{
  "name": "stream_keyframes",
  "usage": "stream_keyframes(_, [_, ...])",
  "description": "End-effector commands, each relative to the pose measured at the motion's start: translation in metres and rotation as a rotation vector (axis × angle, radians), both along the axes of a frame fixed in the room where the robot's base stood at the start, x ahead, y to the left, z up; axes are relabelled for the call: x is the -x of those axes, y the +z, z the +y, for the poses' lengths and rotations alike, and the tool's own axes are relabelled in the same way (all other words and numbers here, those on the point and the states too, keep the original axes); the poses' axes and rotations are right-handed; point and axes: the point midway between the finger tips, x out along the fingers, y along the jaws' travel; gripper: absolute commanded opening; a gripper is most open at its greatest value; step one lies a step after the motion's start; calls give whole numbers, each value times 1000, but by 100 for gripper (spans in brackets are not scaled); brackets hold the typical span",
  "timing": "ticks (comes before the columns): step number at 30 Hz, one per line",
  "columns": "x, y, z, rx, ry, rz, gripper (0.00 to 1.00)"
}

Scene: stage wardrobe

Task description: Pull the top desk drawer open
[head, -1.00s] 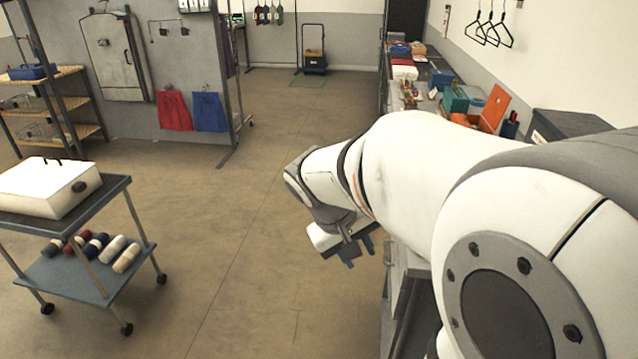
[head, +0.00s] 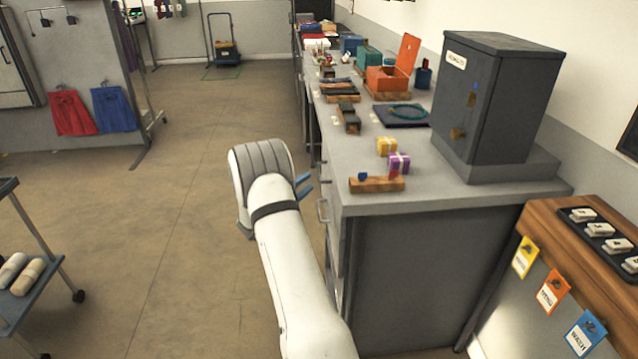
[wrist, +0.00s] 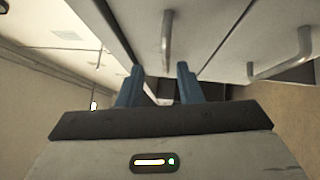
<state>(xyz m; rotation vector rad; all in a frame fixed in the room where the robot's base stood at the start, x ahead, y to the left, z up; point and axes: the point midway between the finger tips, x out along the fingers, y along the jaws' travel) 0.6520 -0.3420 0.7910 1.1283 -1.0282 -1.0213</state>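The grey desk (head: 385,202) stands right of my arm, its drawer fronts (head: 333,240) seen nearly edge-on. A bar handle (head: 322,210) shows near its front corner, just right of my gripper. My gripper (head: 306,184) has two blue fingers, spread apart and empty, pointing toward the drawer side. In the wrist view my gripper (wrist: 160,66) shows a clear gap between its fingers. One handle (wrist: 167,38) lies just beyond the fingertips, roughly in line with the gap; a second handle (wrist: 283,58) is farther right. Neither is held. No drawer looks pulled out; I cannot tell which handle is the top one.
A dark cabinet (head: 496,100) stands on the desk. A wooden block (head: 377,184), yellow and purple blocks and an orange box (head: 388,78) are also there. A wooden-topped unit with tags (head: 560,222) is at right.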

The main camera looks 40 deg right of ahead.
Motion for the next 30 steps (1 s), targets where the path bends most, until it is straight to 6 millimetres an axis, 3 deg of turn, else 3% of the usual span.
stream_keyframes(3, [-7, -12, -4, 21, 26, -4, 33])
stream_keyframes(18, [-24, -3, -69, 22, 28, -5, 33])
stream_keyframes(30, [-25, -1, -78, 22, 28, -3, 32])
